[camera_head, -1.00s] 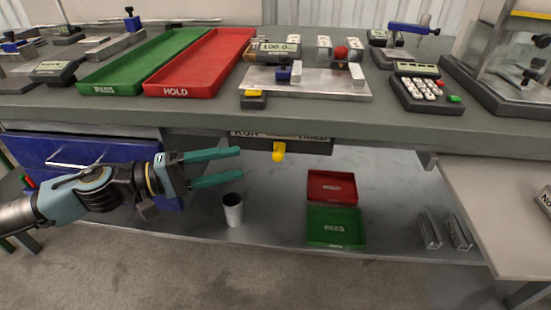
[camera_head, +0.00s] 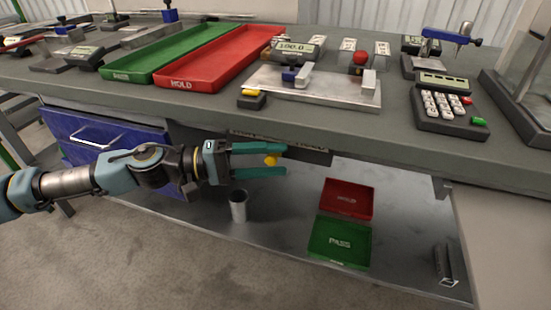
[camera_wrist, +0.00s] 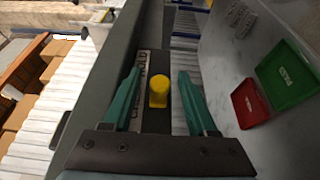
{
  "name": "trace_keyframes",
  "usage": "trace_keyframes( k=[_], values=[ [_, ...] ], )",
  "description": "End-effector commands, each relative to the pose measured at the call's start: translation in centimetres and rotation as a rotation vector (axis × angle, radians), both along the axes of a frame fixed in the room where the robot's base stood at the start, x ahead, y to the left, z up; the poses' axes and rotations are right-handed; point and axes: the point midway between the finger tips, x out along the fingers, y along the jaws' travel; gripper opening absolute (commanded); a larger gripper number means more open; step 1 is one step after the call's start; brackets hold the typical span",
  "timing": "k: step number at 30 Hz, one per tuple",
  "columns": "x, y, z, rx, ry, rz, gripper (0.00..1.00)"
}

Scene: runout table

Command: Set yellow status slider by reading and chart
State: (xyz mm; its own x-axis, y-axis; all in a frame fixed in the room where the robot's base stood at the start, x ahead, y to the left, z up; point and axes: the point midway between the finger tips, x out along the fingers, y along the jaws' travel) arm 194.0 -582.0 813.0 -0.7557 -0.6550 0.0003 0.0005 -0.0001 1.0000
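The yellow slider knob (camera_head: 271,160) sticks out from a dark labelled strip (camera_head: 318,156) under the front edge of the table. My gripper (camera_head: 286,159) is open, with its teal fingers above and below the knob in the head view. In the wrist view the knob (camera_wrist: 159,90) stands between the two open fingers (camera_wrist: 160,88), apart from both. The strip's lettering (camera_wrist: 140,85) is partly hidden by a finger; "HOLD" can be read. A small display (camera_head: 297,46) on the table reads about 100.0. I see no chart that I can make out.
A green PASS tray (camera_head: 150,67) and a red HOLD tray (camera_head: 190,84) lie on the table. A keypad device (camera_head: 440,80) stands at the right. Below are a white cup (camera_head: 238,205) and smaller red (camera_head: 346,184) and green (camera_head: 322,228) trays. The tabletop edge overhangs my gripper.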

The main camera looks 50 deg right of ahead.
Motion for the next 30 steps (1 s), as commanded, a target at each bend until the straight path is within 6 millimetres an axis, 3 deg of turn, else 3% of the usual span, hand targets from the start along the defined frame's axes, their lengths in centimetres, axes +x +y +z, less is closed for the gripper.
trace_keyframes(
  k=[2, 15, 30],
  values=[
    [-0.01, 0.00, 0.00, 0.000, 0.000, 0.000, 0.48],
    [-0.02, -0.01, -0.02, 0.000, 0.000, 0.000, 0.00],
    [-0.03, 0.01, -0.04, 0.001, -0.001, -0.001, 0.00]
  ],
)
